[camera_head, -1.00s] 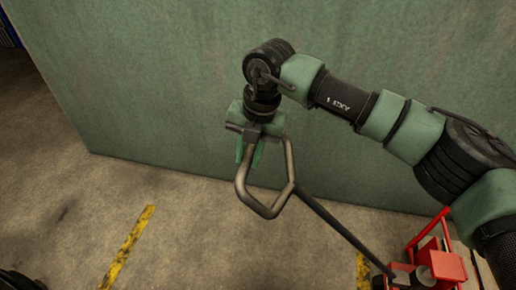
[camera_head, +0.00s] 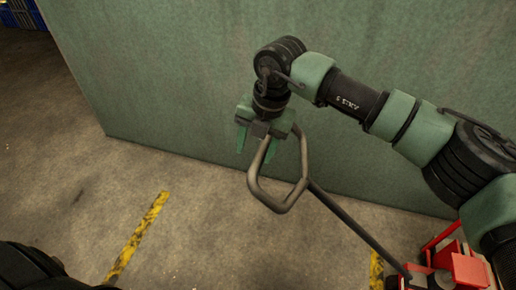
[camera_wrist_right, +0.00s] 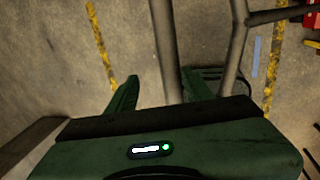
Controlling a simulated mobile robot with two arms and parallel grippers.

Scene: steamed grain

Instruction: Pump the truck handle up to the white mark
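The truck handle (camera_head: 278,206) is a grey metal loop on a dark shaft (camera_head: 350,223), which slopes down right to the red truck (camera_head: 464,268). My right gripper (camera_head: 271,156) is at the top of the loop, its green fingers spread on either side of a handle bar. In the right wrist view, the handle bar (camera_wrist_right: 166,45) runs between the open fingers, with a visible gap at the left finger; contact at the right finger is unclear. I cannot make out the white mark. My left gripper is not in view.
A large green wall (camera_head: 170,75) stands close behind the handle and my right arm. Yellow floor lines (camera_head: 140,235) mark the concrete floor (camera_head: 60,180), which is clear to the left. A blue crate-like object (camera_head: 22,12) is at the far top left.

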